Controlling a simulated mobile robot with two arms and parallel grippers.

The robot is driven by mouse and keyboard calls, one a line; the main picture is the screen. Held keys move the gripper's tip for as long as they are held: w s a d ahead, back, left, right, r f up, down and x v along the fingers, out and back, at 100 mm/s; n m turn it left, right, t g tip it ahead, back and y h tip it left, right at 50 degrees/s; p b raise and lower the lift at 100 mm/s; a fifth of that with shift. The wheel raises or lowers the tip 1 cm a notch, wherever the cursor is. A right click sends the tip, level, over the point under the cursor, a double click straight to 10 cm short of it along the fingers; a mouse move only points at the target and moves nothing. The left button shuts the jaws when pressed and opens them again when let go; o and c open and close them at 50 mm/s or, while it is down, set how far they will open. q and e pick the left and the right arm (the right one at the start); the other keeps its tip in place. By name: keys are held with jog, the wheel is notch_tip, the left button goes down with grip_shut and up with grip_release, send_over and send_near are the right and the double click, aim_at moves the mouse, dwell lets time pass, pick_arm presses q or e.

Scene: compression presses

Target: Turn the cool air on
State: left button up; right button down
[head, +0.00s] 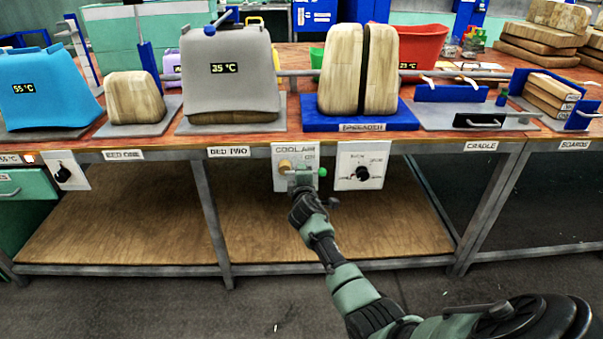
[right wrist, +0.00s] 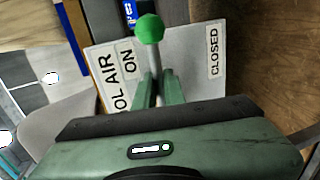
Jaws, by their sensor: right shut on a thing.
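The cool air panel (head: 279,182) is a pale plate on the table's front edge, with a brass-coloured round part (head: 285,165). Its lever ends in a green knob (head: 322,172), which points right in the head view. The right wrist view shows the green knob (right wrist: 149,28) on a grey stem, with an ON label (right wrist: 129,63) on one side and a CLOSED label (right wrist: 213,53) on the other. My right gripper (head: 301,177) is at the panel, its green fingers (right wrist: 156,88) shut on the lever stem below the knob. My left gripper is out of view.
A second panel (head: 345,182) with a black dial (head: 361,173) sits just right of the cool air panel. Above are a grey cover (head: 225,90) reading 35 °C and a wooden form (head: 342,65) on a blue base (head: 360,121). A wooden shelf (head: 120,225) lies below.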

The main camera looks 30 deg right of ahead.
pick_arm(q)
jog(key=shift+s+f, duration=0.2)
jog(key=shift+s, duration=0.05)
pick_arm(e)
jog(key=c, duration=1.5)
grip_release()
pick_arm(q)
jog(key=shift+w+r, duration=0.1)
pick_arm(e)
jog(key=shift+r, duration=0.1)
